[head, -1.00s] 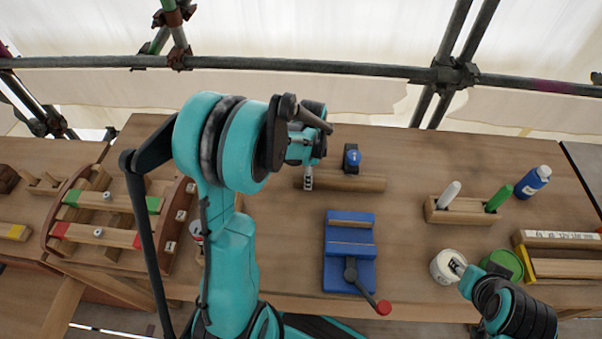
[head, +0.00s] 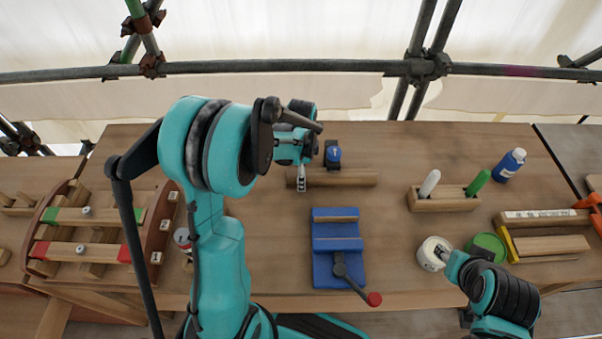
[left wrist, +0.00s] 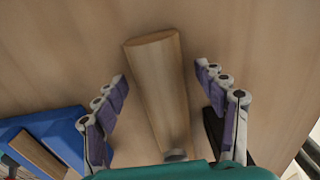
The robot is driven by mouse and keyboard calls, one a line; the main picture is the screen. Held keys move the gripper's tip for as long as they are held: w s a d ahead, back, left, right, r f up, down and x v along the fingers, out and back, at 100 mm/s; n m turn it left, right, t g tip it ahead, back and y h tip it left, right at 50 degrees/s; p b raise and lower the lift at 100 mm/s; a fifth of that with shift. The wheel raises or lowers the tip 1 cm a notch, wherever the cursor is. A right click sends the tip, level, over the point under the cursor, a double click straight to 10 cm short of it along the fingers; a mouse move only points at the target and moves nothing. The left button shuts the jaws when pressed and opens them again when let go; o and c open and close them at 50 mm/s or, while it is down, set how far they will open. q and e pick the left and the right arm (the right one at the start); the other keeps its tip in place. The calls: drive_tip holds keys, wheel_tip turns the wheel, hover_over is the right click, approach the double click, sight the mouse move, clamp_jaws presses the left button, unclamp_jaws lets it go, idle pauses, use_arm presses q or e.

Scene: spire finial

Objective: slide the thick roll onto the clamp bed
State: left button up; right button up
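The thick roll (head: 350,178) is a wooden bar with a rounded face, lying left to right at the back of the bench. The clamp bed (head: 338,228) is a blue block in front of it, with a red-knobbed lever. My left gripper (head: 301,184) is over the roll's left part. In the left wrist view it is open (left wrist: 160,95), with its purple-padded fingers spread either side of the roll (left wrist: 158,85), apart from it. The clamp's blue edge (left wrist: 60,130) shows at lower left there. My right gripper (head: 443,255) is beside the white tin; its fingers are too small to judge.
A small blue-and-black tool (head: 333,154) stands just behind the roll. At right are the white tin (head: 429,262), a green tin (head: 490,240), a pen block (head: 440,203) and a blue bottle (head: 510,165). A wooden frame (head: 160,220) is at left. Bench between roll and clamp is clear.

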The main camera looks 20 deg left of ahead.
use_arm(q)
wheel_tip(320, 180, up, 12)
idle(0.6)
drive_tip(key=s+d+r+n+t, duration=0.1)
drive_tip(key=s+d+n+t, duration=0.2)
drive_tip(key=s+n, duration=0.3)
drive_tip(key=s+d+r+n+t, duration=0.1)
drive_tip(key=s+d+n+t, duration=0.3)
drive_tip(key=s+n, duration=0.2)
drive_tip(key=shift+s+d+n, duration=0.15)
drive_tip(key=shift+s+n, duration=0.25)
drive_tip(key=shift+s, duration=1)
drive_tip(key=shift+r, duration=0.1)
drive_tip(key=shift+c, duration=0.4)
